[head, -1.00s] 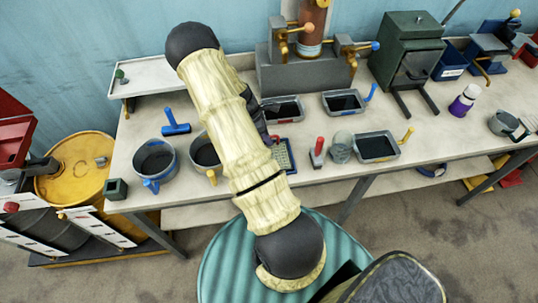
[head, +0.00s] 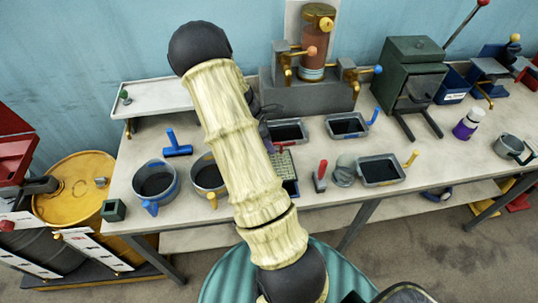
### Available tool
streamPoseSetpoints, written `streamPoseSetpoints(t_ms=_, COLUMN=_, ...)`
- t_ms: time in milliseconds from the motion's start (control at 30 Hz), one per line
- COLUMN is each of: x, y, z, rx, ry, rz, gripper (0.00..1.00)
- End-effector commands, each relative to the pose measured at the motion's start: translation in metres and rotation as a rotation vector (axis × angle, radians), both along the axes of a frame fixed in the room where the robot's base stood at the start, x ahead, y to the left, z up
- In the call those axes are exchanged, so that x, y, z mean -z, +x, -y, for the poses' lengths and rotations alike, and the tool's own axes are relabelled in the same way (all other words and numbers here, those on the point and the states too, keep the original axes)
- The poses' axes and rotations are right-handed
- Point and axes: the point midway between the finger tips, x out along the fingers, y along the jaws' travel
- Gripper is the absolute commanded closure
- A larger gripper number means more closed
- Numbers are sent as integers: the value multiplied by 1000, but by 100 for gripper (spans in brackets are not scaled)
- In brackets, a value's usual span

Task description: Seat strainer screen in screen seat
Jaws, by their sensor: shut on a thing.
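The strainer screen (head: 284,163) is a pale, fine-gridded panel in the middle of the head view, just right of my forearm. A dark blue-edged tray or holder (head: 291,187) shows right below it. I cannot tell if the two touch. My gripper (head: 267,138) is largely hidden behind my arm. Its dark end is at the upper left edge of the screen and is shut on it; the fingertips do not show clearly. The screen seat cannot be told for certain among the trays.
Dark-filled trays stand behind (head: 286,131), at back right (head: 346,125) and at right (head: 381,169). A red-handled tool (head: 320,176) and a grey cup (head: 344,171) stand close to the screen. Two round pots, one blue-handled (head: 154,181) and one yellow-handled (head: 207,176), are at left.

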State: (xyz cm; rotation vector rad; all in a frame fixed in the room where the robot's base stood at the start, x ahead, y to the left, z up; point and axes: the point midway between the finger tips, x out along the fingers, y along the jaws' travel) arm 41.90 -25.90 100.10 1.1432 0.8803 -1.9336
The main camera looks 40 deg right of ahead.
Motion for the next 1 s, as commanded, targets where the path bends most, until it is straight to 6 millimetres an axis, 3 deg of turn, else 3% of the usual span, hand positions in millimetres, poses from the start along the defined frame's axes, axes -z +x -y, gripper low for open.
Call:
streamPoseSetpoints(t_ms=267, x=-19, y=0, z=0, rx=0, ry=0, rz=0, gripper=100)
streamPoseSetpoints(t_ms=1000, x=-13, y=5, z=-8, rx=46, ry=0, rz=-2, gripper=100)
